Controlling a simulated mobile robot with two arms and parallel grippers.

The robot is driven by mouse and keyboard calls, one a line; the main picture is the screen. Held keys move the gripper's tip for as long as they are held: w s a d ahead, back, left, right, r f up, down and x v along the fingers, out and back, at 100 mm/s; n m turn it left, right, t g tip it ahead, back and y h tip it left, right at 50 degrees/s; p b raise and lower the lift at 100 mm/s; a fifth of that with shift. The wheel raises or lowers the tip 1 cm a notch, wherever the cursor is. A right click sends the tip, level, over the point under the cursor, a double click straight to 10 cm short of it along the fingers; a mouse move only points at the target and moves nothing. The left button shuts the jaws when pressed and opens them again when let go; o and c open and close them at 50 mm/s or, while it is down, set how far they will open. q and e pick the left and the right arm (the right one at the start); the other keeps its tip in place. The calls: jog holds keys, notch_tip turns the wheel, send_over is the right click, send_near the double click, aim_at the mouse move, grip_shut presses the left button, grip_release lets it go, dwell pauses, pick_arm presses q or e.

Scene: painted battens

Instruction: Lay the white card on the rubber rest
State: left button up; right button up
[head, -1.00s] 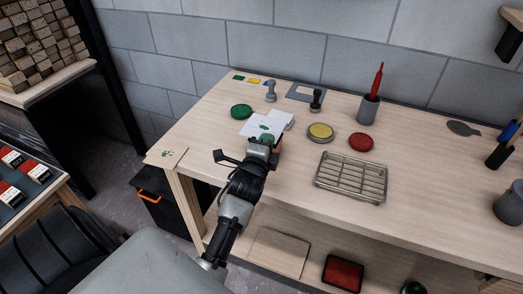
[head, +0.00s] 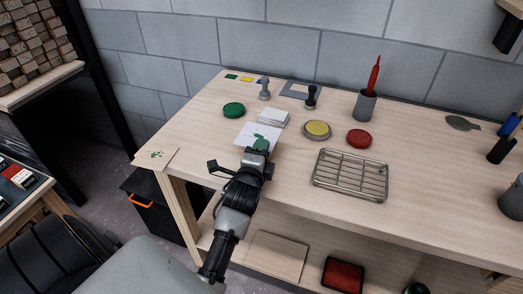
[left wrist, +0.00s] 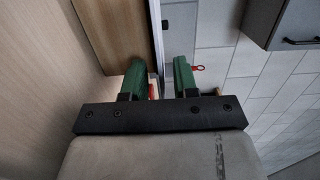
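The white card (head: 246,131) with a green print shows in the head view, just beyond my left gripper (head: 257,149), near the left part of the bench. In the left wrist view the green fingers (left wrist: 158,82) stand either side of a thin pale strip, perhaps the card edge-on. A flat dark grey leaf-shaped piece (head: 462,123) lies at the bench's right; I cannot tell whether it is the rubber rest. My right gripper is not in view.
A white stack (head: 275,117) lies just behind the card. Green (head: 234,110), yellow (head: 317,129) and red (head: 359,139) round pads, two stamps and a grey cup (head: 365,105) stand around. A wire rack (head: 350,192) sits at the front. Bare bench lies right of the rack.

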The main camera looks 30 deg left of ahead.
pick_arm(q)
jog(key=shift+r, duration=0.15)
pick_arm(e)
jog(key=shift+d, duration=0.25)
pick_arm(q)
jog(key=shift+s+r, duration=0.1)
jog(key=shift+r, duration=0.05)
jog(key=b+v, duration=0.1)
jog(key=v, duration=1.1)
jog(key=shift+b, duration=0.3)
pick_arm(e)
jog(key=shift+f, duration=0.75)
